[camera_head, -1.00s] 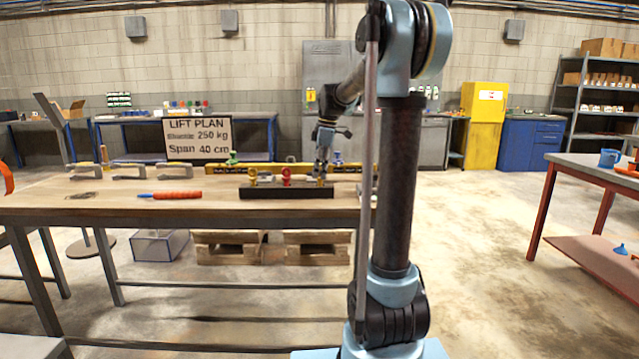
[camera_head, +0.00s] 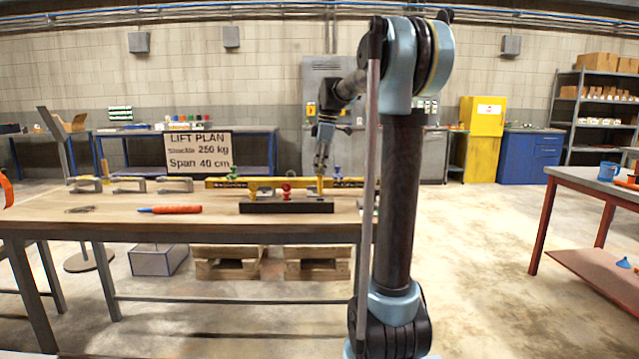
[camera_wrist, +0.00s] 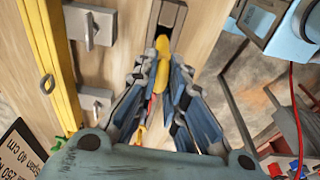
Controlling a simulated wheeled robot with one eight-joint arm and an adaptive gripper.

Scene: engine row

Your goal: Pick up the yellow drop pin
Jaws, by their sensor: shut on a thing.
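The yellow drop pin (camera_wrist: 162,64) is between the fingers of my gripper (camera_wrist: 160,85) in the wrist view. My gripper is shut on it, with a finger along each side. In the head view my gripper (camera_head: 322,160) is above the right end of a dark rack (camera_head: 286,206) on the wooden bench, and a small yellow piece (camera_head: 319,184) shows below the fingertips. The dark rack (camera_wrist: 169,14) lies just beyond the pin in the wrist view. Whether the pin's lower end is clear of the rack I cannot tell.
A red piece (camera_head: 286,191) stands at the rack's middle. A yellow beam (camera_head: 222,183) lies behind the rack. A red-handled tool (camera_head: 175,209) and metal clamps (camera_head: 130,184) lie to the left. A lift plan sign (camera_head: 197,152) stands at the back.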

